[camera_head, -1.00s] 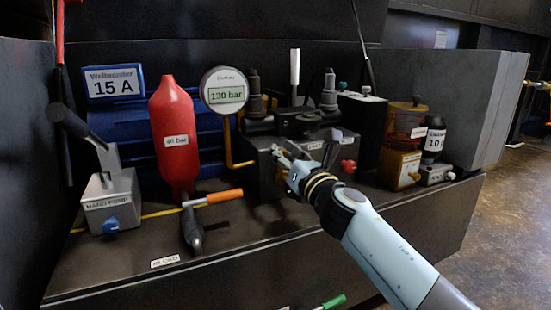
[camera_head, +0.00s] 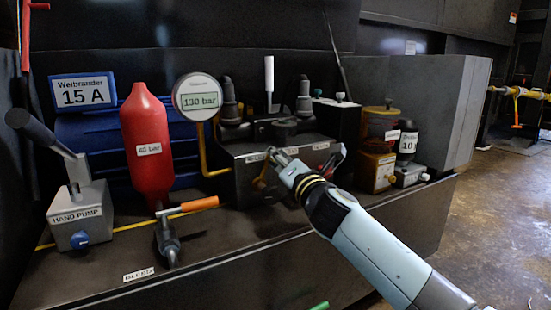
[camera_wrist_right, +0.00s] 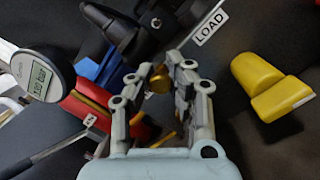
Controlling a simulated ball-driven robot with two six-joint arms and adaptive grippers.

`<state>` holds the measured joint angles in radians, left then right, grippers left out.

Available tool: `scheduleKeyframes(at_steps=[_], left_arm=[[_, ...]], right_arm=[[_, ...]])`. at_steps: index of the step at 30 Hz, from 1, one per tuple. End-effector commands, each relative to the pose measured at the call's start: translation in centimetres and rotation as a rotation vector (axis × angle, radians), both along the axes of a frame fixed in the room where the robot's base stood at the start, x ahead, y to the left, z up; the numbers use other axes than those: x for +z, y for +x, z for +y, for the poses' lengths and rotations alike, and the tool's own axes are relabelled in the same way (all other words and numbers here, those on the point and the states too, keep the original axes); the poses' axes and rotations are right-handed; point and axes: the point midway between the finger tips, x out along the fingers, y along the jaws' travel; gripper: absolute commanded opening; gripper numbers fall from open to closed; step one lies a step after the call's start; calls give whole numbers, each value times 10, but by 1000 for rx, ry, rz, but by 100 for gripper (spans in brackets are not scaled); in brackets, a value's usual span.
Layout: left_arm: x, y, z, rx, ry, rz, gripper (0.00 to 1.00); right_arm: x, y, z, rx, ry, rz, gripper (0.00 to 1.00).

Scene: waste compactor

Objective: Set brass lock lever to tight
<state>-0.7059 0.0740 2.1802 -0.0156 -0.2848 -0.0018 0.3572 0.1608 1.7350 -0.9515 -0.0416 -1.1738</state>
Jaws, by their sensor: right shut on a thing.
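The brass lock lever (camera_head: 261,179) is on the front of the dark valve block (camera_head: 243,183), slanting below a white label. My right gripper (camera_head: 275,156) is at that front face, its arm coming from the lower right. In the right wrist view, a rounded brass end (camera_wrist_right: 158,82) sits between the fingertips, and my right gripper (camera_wrist_right: 163,80) is shut on it. The fingers hide part of the lever, and the label wording beside it is too small to read. My left gripper is not in view.
A gauge (camera_head: 198,97) reading 130 bar stands left of the block. A red cylinder (camera_head: 149,145), an orange-handled bleed valve (camera_head: 168,240) and a hand pump (camera_head: 80,213) are further left. A yellow unit (camera_head: 374,172) stands right. The bench front is mostly clear.

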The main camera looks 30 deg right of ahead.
Motion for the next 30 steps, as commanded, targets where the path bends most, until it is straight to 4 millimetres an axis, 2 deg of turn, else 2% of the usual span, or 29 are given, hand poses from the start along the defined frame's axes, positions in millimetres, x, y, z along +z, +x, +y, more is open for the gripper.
scheduleKeyframes(at_steps=[1, 11, 12, 18, 26, 30], left_arm=[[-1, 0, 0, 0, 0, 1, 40], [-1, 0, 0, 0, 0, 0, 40], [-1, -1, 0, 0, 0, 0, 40], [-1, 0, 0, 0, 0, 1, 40], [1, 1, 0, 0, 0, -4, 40], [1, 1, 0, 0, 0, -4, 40]], right_arm=[[-6, 0, 0, -1, 4, 10, 0], [-5, 0, 0, -1, 5, 9, 0], [-5, 0, 0, -1, 5, 9, 19], [-3, 0, 0, -1, 4, 5, 43], [-1, 0, 0, 0, 3, 2, 43], [-2, -7, 0, 0, 1, 2, 43]])
